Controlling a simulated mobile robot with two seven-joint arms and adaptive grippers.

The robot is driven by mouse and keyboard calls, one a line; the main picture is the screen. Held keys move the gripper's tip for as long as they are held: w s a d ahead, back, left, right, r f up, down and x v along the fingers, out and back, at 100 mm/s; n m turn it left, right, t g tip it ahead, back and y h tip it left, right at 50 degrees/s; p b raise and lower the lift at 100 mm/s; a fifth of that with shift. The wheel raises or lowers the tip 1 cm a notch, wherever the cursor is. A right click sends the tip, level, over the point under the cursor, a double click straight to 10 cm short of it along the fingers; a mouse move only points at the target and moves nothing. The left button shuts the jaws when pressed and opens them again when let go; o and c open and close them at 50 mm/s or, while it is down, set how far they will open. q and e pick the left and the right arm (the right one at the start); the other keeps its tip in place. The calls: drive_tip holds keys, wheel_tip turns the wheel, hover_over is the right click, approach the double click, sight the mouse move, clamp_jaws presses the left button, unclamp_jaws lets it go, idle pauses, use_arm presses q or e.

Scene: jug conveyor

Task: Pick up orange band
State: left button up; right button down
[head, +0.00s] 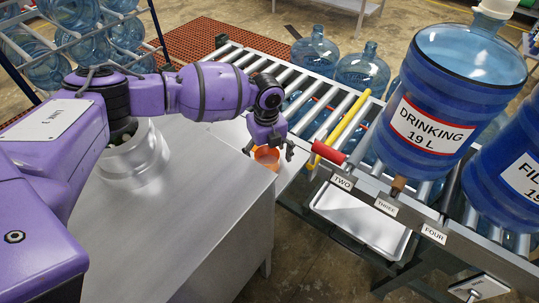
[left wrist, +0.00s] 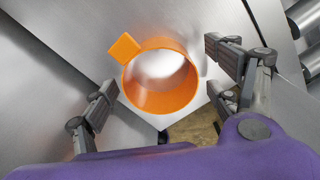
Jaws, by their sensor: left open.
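The orange band (head: 265,155) is an open ring with a small square tab. In the head view it lies at the right end of the metal table, by the conveyor, partly hidden by my left gripper. In the left wrist view the orange band (left wrist: 161,103) shows whole, standing on a pale metal surface. My left gripper (head: 269,151) is above it, pointing down. Its fingers (left wrist: 160,92) are spread, one on each side of the band, with gaps between. Nothing is between the fingertips in a grip. My right gripper is not in view.
A roller conveyor (head: 318,88) runs along the right, with a red-and-yellow bar (head: 340,128) near the band. A large blue jug labelled DRINKING (head: 440,110) stands on it. A white tray (head: 362,222) sits below.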

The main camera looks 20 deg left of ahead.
use_arm(q)
drive_tip(key=c, duration=0.8)
drive_tip(key=shift+r, duration=0.1)
drive_tip(key=shift+c, duration=0.2)
